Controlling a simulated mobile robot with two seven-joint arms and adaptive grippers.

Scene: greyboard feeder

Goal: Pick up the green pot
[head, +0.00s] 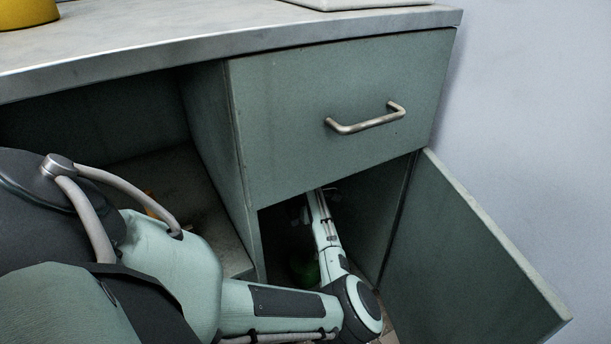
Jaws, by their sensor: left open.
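A dark green rounded thing, which looks like the green pot (305,271), sits in shadow inside the open lower compartment under the drawer. My left arm crosses in front of the compartment and partly hides it. My left gripper (307,209) is inside the compartment, high up under the drawer and above the green pot. It is open, dark and partly hidden, and I see nothing held in it. The gap between gripper and pot is hard to judge in the shadow. My right gripper is out of view.
The cabinet door (470,255) stands open to the right. A closed drawer (340,105) with a metal handle (366,119) is above the compartment. On the worktop (200,35) are a yellow container (27,12) and a pale flat object (345,3). An open bay lies left.

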